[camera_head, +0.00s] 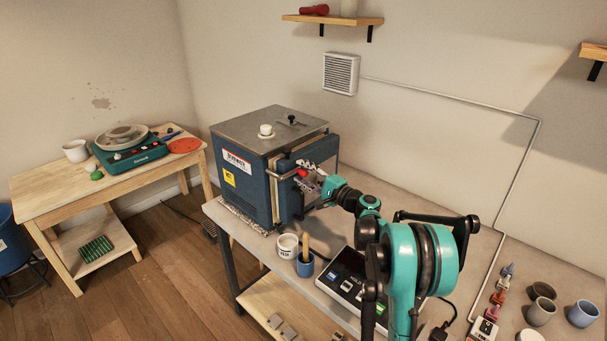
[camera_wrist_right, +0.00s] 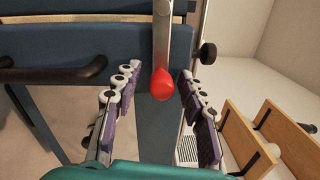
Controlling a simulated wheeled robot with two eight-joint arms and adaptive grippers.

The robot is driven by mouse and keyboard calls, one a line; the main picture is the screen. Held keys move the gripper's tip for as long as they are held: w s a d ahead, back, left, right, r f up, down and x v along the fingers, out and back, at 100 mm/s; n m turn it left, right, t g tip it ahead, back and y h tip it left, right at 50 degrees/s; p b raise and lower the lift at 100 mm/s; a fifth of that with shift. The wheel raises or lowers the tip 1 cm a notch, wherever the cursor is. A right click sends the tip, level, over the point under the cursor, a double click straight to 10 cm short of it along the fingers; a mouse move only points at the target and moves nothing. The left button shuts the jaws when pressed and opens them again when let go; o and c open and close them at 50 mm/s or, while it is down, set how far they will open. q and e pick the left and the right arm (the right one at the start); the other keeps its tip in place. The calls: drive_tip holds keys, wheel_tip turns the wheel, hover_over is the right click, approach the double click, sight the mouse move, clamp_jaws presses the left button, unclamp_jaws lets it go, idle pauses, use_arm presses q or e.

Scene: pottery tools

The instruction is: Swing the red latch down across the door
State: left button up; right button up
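The blue kiln (camera_head: 240,188) with a grey top stands on the far left end of the grey table. The red latch knob (camera_head: 302,172) shows small at its door side (camera_head: 322,150). In the right wrist view the red knob (camera_wrist_right: 162,84) sits at the end of a flat metal latch bar (camera_wrist_right: 162,35), in front of a blue panel (camera_wrist_right: 228,42). My right gripper (camera_wrist_right: 155,90) is open, with one finger on each side of the knob and visible gaps to it. In the head view my right gripper (camera_head: 312,178) is at the kiln's door side. My left gripper is not in view.
A black handle (camera_wrist_right: 60,73) lies left of the knob, and a black round knob (camera_wrist_right: 208,53) is at right. A white cup (camera_head: 287,247), a blue cup (camera_head: 305,266) and a controller box (camera_head: 350,282) stand near my right arm. Several small pots stand at the right.

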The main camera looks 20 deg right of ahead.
drive_tip(key=shift+s, duration=0.1)
drive_tip(key=v, duration=1.1)
drive_tip(key=shift+s+d, duration=0.25)
drive_tip(key=shift+s, duration=0.1)
